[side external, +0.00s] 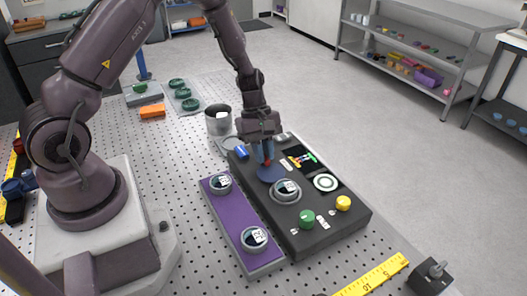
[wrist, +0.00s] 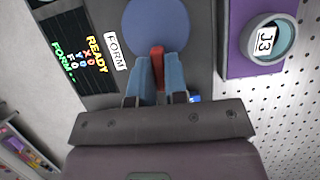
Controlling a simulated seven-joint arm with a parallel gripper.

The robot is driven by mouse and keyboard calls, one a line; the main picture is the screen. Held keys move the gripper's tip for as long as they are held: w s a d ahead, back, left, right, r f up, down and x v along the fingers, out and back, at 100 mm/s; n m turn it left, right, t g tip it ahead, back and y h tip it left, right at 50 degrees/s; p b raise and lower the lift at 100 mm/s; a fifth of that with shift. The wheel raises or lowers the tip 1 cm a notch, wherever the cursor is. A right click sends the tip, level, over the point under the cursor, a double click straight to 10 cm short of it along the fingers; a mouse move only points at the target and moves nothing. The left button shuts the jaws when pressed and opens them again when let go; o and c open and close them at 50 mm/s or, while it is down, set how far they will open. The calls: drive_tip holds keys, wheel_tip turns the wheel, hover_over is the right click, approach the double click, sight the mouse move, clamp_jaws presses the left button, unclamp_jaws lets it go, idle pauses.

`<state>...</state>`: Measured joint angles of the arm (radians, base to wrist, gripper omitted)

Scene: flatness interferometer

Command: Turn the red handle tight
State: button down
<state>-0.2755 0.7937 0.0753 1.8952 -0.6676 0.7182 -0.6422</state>
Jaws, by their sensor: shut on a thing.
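The red handle (wrist: 157,65) stands on the dark instrument box in front of a round blue disc (wrist: 158,24). My gripper (wrist: 157,82) is shut on the handle, with one blue finger on each side of it in the wrist view. In the side external view my gripper (side external: 264,158) reaches down to the box near the blue disc (side external: 271,173), and the handle (side external: 267,160) shows only as a small red spot between the fingers. The handle's lower part is hidden by the fingers in the wrist view.
The dark box (side external: 335,222) carries a lit screen (side external: 299,159), a green knob (side external: 307,218) and a yellow knob (side external: 343,203). A purple tray (side external: 232,221) with round J-marked pieces lies alongside. A metal cup (side external: 218,120) stands behind. Yellow tape (side external: 375,278) lies in front.

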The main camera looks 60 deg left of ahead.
drive_tip(key=c, duration=1.1)
unclamp_jaws()
drive_tip(key=shift+c, duration=0.2)
drive_tip(key=v, duration=1.3)
drive_tip(key=s+d+r+m+t+y, duration=0.2)
drive_tip(key=s+d+r+m, duration=0.3)
drive_tip(key=s+r+m, duration=0.3)
drive_tip(key=s+d+r+m+t+y, duration=0.2)
drive_tip(key=s+d+r+m+t, duration=0.1)
drive_tip(key=s+d+r+m, duration=0.3)
drive_tip(key=s+r+m, duration=0.2)
drive_tip(key=s+m, duration=0.1)
drive_tip(key=shift+r+m+t, duration=0.2)
drive_tip(key=shift+m+t, duration=0.1)
drive_tip(key=shift+t, duration=0.1)
